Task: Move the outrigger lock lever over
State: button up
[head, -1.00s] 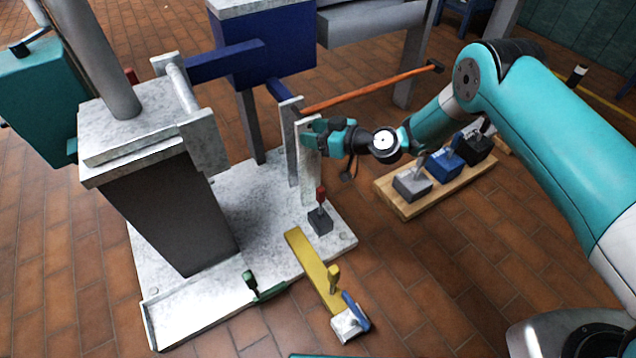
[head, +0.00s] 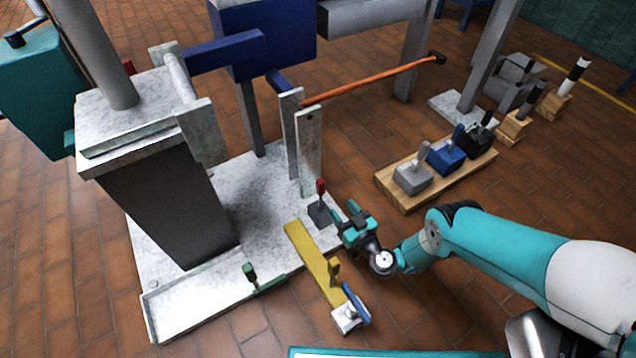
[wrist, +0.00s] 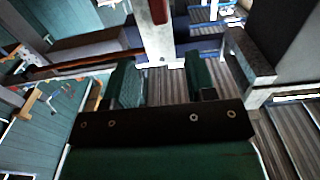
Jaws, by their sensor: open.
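Several small levers stand on or beside the pale base plate (head: 200,285). A red-handled lever (head: 321,187) rises upright from a dark block near the plate's right edge. A yellow lever (head: 334,268) and a blue lever (head: 355,304) are on the yellow outrigger beam (head: 312,252) that reaches off the plate's front. A green lever (head: 250,273) is at the front edge. No label shows which one is the lock lever. My gripper (head: 345,214) is open and empty, just right of the red-handled lever and apart from it. Its two jaws (wrist: 162,82) also show in the wrist view.
Two upright pale plates (head: 308,150) stand behind the red lever, with an orange bar (head: 375,82) running right from them. A wooden board (head: 405,203) with grey, blue and black lever blocks lies at the right. Brick floor between is clear.

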jog(key=b, duration=0.7)
send_near(319, 180)
jog(key=shift+w+a+f, duration=0.25)
jog(key=shift+w+f, duration=0.15)
jog(key=shift+w, duration=0.15)
jog(key=shift+w+a+f, duration=0.25)
jog(key=shift+w+f, duration=0.15)
jog(key=shift+w, duration=0.15)
jog(key=b+x, duration=0.4)
jog(key=x, duration=0.1)
jog(key=b+x, duration=0.2)
jog(key=shift+w+a+r+b, duration=0.2)
jog(key=shift+a+r+b, duration=0.05)
jog(key=shift+a+b, duration=0.1)
jog(key=shift+w+a+r+b, duration=0.1)
jog(key=shift+w+b, duration=0.1)
jog(key=shift+w, duration=0.1)
jog(key=shift+w+a+r+b, duration=0.1)
jog(key=shift+w+a+b, duration=0.1)
jog(key=shift+w, duration=0.15)
jog(key=shift+f, duration=0.1)
grip_shut()
